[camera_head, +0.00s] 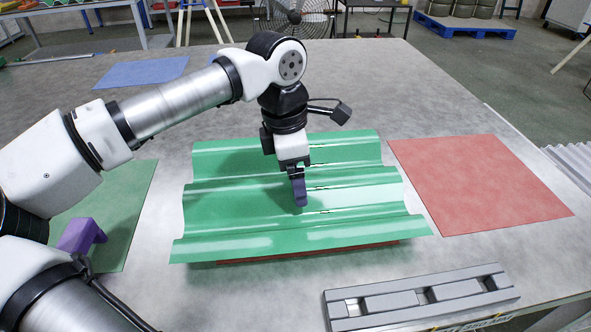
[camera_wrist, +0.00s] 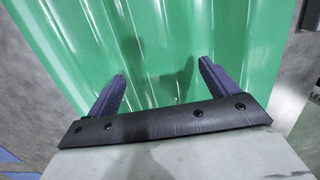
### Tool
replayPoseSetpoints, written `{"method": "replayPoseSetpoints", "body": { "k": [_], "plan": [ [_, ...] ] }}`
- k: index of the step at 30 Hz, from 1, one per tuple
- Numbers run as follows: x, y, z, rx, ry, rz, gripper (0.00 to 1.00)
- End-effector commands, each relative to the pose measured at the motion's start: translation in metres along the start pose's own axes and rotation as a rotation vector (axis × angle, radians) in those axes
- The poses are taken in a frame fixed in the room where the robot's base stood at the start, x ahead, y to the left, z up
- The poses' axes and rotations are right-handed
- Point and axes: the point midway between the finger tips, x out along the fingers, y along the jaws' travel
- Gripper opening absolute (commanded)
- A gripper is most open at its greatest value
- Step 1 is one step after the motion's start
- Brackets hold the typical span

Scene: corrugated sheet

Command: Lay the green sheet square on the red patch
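The green corrugated sheet (camera_head: 345,205) lies in the middle of the table, slightly turned, its ridges running left to right. A strip of something red (camera_head: 310,252) shows under its front edge. The flat red patch (camera_head: 485,180) is to the right, bare, with the sheet's right edge close beside it. My gripper (camera_head: 300,204) points down at the middle of the sheet. In the wrist view its two purple fingers (camera_wrist: 162,85) are spread apart, with the green sheet (camera_wrist: 160,40) beyond and between them. I cannot tell whether the fingertips touch the sheet.
A green patch (camera_head: 138,190) with a purple block (camera_head: 82,234) lies at the left. A blue patch (camera_head: 140,71) lies at the back left. A grey slotted block (camera_head: 420,297) lies near the front edge. The table behind the sheet is clear.

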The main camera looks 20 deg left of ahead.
Motion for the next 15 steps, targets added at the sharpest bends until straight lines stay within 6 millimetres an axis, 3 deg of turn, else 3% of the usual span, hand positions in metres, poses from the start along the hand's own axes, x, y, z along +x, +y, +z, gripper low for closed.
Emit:
{"method": "replayPoseSetpoints", "body": {
  "k": [8,11,15],
  "plan": [
    [-0.002,0.0,0.0,0.0,0.0,0.0,0.86],
    [-0.01,0.0,0.0,-0.001,0.001,0.001,0.86],
    [-0.036,0.001,0.0,-0.001,0.001,0.002,0.86]
  ]
}}
